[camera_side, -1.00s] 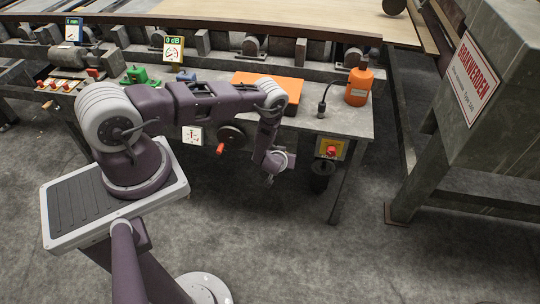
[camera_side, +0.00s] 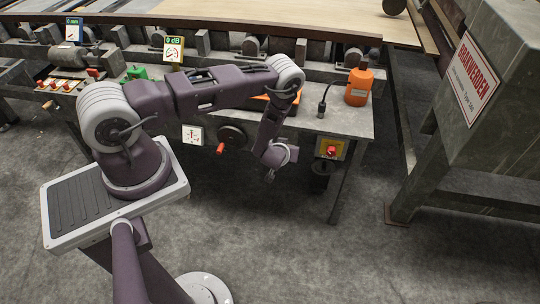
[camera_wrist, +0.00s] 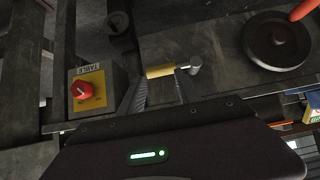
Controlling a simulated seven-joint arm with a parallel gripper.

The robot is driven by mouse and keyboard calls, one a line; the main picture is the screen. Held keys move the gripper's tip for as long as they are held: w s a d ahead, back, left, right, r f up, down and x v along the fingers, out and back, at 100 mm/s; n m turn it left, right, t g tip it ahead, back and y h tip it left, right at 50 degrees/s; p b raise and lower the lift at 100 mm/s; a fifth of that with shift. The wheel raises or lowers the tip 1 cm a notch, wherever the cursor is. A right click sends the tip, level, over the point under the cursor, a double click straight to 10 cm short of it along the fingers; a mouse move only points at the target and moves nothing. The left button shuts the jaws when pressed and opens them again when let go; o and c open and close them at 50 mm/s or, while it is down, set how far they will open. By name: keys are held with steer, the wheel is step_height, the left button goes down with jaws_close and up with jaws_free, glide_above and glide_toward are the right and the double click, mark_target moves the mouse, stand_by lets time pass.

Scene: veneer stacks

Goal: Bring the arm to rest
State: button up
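My gripper (camera_side: 270,175) hangs at the end of my bent arm, pointing down in front of the bench's front face in the side view. In the wrist view my gripper (camera_wrist: 160,88) shows two dark fingers standing apart, with a gap between them. A short yellowish cylinder (camera_wrist: 159,71) and a pale metal knob (camera_wrist: 194,64) appear beyond the fingertips. I cannot tell whether the fingers touch them. My forearm stretches over the bench top and hides most of an orange case.
The bench (camera_side: 345,122) carries an orange bottle (camera_side: 358,86). Its front has a handwheel (camera_side: 232,136) with a red handle and a red knob on a yellow plate (camera_side: 332,149). A grey machine (camera_side: 500,110) stands at right.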

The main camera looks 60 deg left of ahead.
steer(key=shift+v, duration=1.05)
steer(key=w+d+r+h, duration=0.2)
steer(key=w+d+r, duration=0.15)
steer(key=r, duration=0.55)
steer(key=w+d+r+h, duration=0.1)
steer(key=w+d+r, duration=0.25)
steer(key=r, duration=0.45)
steer(key=s+d+r+m+h, duration=0.1)
steer(key=d+r, duration=0.1)
steer(key=r, duration=0.5)
steer(key=s+d+r+m+h, duration=0.1)
steer(key=d+r, duration=0.2)
steer(key=r, duration=0.4)
steer(key=s+d+r+m+h, duration=0.3)
steer(key=s+d+r+m, duration=0.15)
steer(key=s+r, duration=1)
steer(key=s+r+m+g, duration=0.1)
steer(key=s+r+m, duration=0.1)
steer(key=s, duration=1.7)
steer(key=shift+d+r+g+y, duration=0.3)
steer(key=shift+d+r+y, duration=0.1)
steer(key=shift+d, duration=0.05)
steer(key=shift+m, duration=0.25)
